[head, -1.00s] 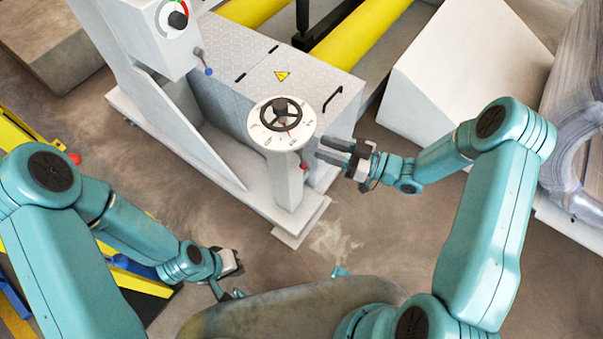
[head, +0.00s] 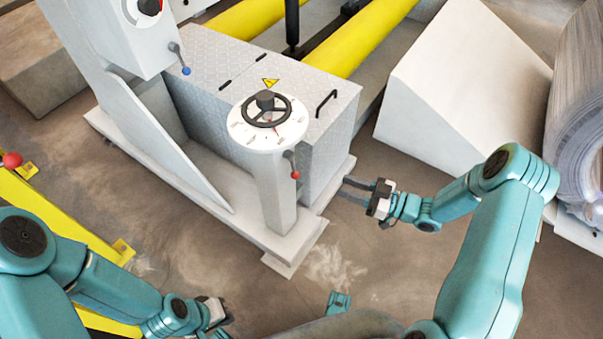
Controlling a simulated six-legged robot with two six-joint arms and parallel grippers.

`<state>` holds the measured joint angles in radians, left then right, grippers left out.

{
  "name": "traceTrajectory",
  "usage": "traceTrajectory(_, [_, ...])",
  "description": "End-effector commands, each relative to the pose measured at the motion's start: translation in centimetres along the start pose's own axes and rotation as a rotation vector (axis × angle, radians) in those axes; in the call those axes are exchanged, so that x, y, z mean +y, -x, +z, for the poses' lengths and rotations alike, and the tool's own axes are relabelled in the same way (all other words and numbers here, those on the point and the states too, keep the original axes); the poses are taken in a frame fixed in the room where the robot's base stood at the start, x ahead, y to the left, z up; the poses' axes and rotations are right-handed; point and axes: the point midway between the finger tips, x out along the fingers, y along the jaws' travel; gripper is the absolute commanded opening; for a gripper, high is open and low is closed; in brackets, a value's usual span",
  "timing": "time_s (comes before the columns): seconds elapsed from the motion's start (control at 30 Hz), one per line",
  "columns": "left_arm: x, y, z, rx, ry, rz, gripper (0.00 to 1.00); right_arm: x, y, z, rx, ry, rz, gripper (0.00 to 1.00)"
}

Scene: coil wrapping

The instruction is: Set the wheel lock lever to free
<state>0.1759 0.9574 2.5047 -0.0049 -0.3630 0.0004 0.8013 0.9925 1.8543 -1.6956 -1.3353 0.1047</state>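The handwheel (head: 267,109) is black and sits on a white round dial (head: 241,131) on top of a pale pedestal (head: 277,200). A short dark lever with a red knob (head: 295,175) is on the pedestal's right side, just below the dial; I take it for the wheel lock lever. Its setting cannot be read from here. My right gripper (head: 347,189) is open and empty, to the right of the lever, pointing left with a clear gap to the knob. My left gripper (head: 222,325) is low in the picture, far from the lever; its fingers are not clear.
A grey cabinet (head: 205,92) with a black handle stands behind the pedestal. A column at the left has a blue-knobbed lever (head: 180,58). A yellow frame with another red knob (head: 12,160) is at far left. Bare floor (head: 370,255) lies before my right gripper.

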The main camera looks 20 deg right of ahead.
Motion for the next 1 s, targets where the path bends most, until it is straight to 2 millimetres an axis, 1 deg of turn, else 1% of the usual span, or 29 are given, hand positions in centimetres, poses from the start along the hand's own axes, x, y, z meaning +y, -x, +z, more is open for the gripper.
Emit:
traceTrajectory(0.03, [-0.1,-0.3,0.0,0.000,0.000,0.000,0.00,-0.1,-1.2,0.1,0.002,0.000,-0.006,0.36])
traceTrajectory(0.3, [-0.5,-1.4,-0.1,0.001,0.001,0.000,0.00,-0.1,-7.9,0.2,0.001,0.001,-0.010,0.36])
traceTrajectory(0.4, [-0.7,-1.7,-0.1,0.003,0.003,0.000,0.00,-0.1,-10.0,0.2,0.002,0.002,-0.009,0.36])
traceTrajectory(0.5, [-0.8,-1.9,-0.2,0.005,0.005,-0.001,0.00,-0.1,-11.8,0.1,0.001,0.001,-0.008,0.36])
traceTrajectory(0.6, [-0.9,-2.0,-0.3,0.006,0.007,-0.001,0.00,-0.1,-12.9,0.1,0.001,0.001,-0.006,0.36])
traceTrajectory(0.7, [-0.9,-2.1,-0.3,0.007,0.008,-0.001,0.00,-0.1,-13.6,0.0,0.001,0.001,-0.006,0.36])
traceTrajectory(1.0, [-0.9,-2.1,-0.3,0.008,0.008,-0.001,0.00,-0.1,-13.9,0.0,0.001,0.000,-0.004,0.36])
